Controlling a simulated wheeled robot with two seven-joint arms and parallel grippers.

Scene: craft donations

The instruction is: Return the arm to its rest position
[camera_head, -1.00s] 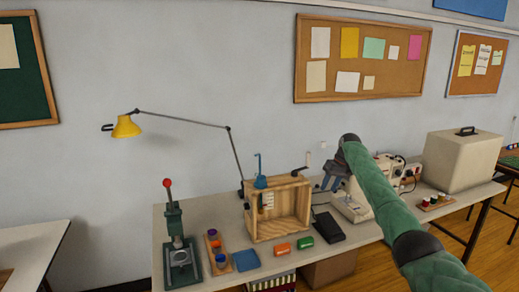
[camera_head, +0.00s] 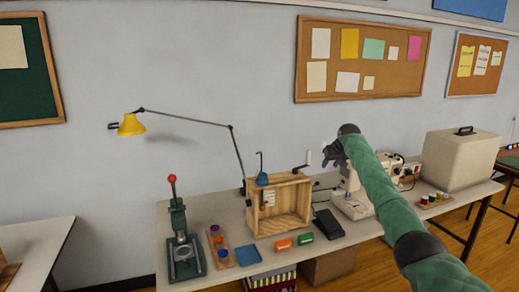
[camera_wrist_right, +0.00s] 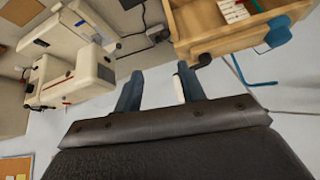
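My right arm in its green sleeve comes in from the lower right of the head view, raised over the table. My right gripper (camera_head: 333,154) is in front of the sewing machine (camera_head: 352,196) and right of the wooden box (camera_head: 283,234). In the right wrist view its two fingers (camera_wrist_right: 160,88) stand apart, with nothing clearly held between them. A small pale patch beside one finger cannot be made out. The sewing machine (camera_wrist_right: 78,62) and the wooden box (camera_wrist_right: 225,38) also show there, beyond the fingers. My left gripper is not in view.
A yellow lamp (camera_head: 131,126) reaches over the left side.

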